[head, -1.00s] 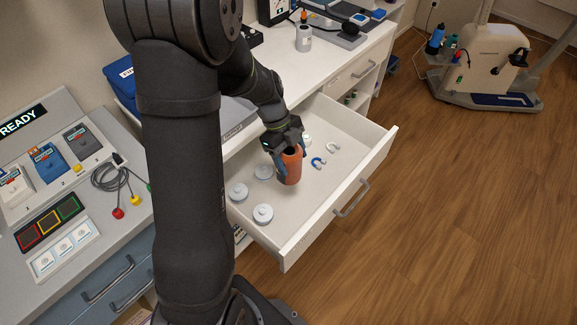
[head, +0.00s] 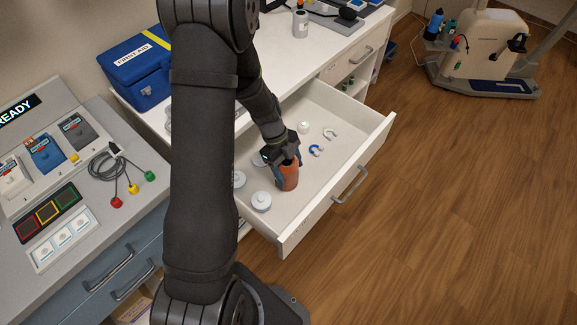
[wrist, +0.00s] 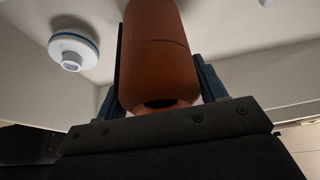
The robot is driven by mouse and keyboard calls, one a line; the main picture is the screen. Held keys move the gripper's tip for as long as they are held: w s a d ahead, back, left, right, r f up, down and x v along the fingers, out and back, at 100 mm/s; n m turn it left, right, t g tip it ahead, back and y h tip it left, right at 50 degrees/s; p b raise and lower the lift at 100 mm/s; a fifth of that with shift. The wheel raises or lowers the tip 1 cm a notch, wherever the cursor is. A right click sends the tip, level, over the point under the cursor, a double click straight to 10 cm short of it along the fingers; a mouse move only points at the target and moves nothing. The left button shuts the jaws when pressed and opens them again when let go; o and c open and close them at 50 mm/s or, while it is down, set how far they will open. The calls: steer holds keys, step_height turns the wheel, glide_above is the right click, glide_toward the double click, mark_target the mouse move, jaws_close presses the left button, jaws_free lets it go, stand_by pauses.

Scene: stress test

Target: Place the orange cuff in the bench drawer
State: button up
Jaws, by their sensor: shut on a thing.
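The orange cuff (head: 288,178) is a rolled cylinder, held roughly upright inside the open bench drawer (head: 318,215). My gripper (head: 284,168) is shut on it, with a finger on each side. In the wrist view the cuff (wrist: 158,55) stands between the two dark blue fingers of my gripper (wrist: 160,75). The cuff's lower end is low in the drawer; I cannot tell whether it touches the drawer floor.
White round lidded pieces (head: 261,201) lie in the drawer's near left part. A blue first aid box (head: 140,70) stands on the bench top. The drawer's far right is clear.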

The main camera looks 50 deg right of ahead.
steer(key=o, duration=1.1)
steer(key=shift+f, duration=0.15)
steer(key=shift+c, duration=0.2)
steer(key=v, duration=1.2)
